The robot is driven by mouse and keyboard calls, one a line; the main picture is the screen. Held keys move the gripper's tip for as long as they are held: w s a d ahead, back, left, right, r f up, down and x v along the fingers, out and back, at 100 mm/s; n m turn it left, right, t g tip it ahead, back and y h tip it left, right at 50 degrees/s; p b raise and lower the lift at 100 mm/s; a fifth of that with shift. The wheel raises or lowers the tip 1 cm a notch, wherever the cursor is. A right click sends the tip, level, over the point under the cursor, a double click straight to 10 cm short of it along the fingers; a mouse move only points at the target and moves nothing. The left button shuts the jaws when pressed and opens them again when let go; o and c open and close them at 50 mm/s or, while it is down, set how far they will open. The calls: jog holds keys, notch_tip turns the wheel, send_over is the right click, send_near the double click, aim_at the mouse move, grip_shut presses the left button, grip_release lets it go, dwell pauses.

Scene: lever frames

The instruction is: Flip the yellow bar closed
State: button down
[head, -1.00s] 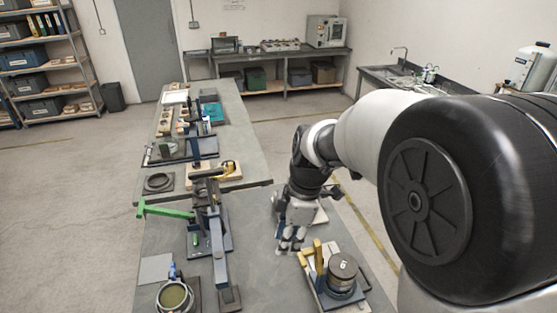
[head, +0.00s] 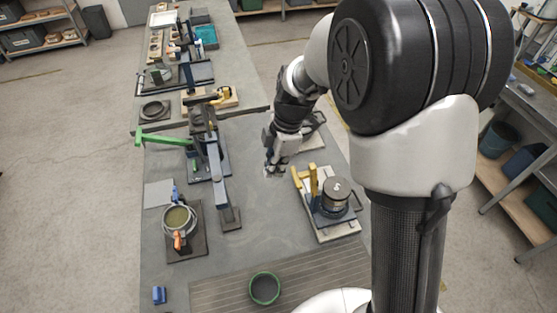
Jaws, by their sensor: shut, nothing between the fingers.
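The yellow bar (head: 313,180) stands upright at the back left of a fixture on the bench. A second yellow piece (head: 297,178) is just to its left; how the two join is too small to tell. The fixture has a pale base plate (head: 338,232) and carries a dark round weight (head: 336,192) with a marking on top. My gripper (head: 272,172) points down over the bench, left of the yellow pieces and apart from them. Its fingers look shut and empty, small and partly dark in this view.
A long fixture with a green handle (head: 165,140) stands on the left. A round clamp (head: 178,218) with an orange handle sits in front of it. A green-rimmed bowl (head: 264,288) rests on the slatted mat (head: 215,293). The bench between my gripper and the bowl is clear.

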jog(key=shift+w+d+f, duration=0.1)
jog(key=shift+d+f, duration=0.35)
jog(key=shift+f, duration=0.3)
jog(key=shift+w+d+f, duration=0.1)
jog(key=shift+d+f, duration=0.4)
jog(key=shift+f, duration=0.3)
jog(key=shift+w+d+f, duration=0.1)
jog(key=shift+d+f, duration=0.35)
jog(key=shift+f, duration=0.3)
jog(key=shift+d, duration=0.15)
